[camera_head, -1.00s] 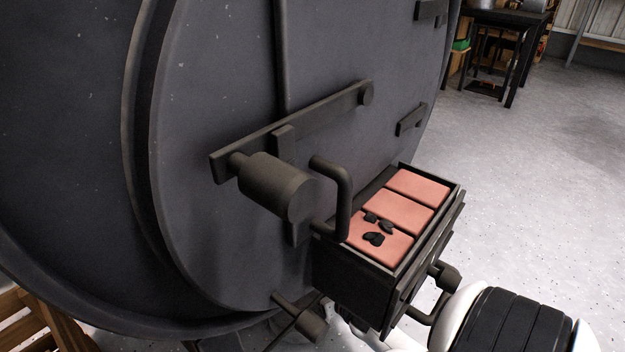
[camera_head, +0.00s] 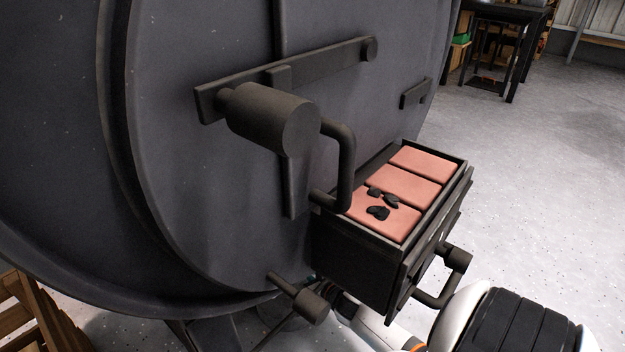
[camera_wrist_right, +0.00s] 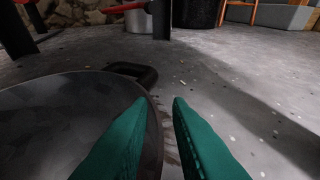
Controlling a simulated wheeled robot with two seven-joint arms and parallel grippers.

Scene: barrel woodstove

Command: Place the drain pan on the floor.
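In the right wrist view, a wide dark round pan (camera_wrist_right: 50,115), which I take for the drain pan, fills the lower left. It has a dark loop handle (camera_wrist_right: 135,73) on its far rim. My right gripper (camera_wrist_right: 160,101) has two teal fingers with a gap between the tips, and no object shows gripped there. The left finger overlaps the pan's right part in the picture; whether it touches the pan I cannot tell. The pan looks low over or on the grey floor (camera_wrist_right: 225,100); contact is unclear.
The dark barrel stove (camera_head: 210,190) fills the head view's left. Its handled drawer (camera_head: 350,260), with pinkish bricks and black lumps, sticks out above my right arm. A wooden crate (camera_head: 30,310) stands lower left. Floor (camera_head: 540,170) is clear at right.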

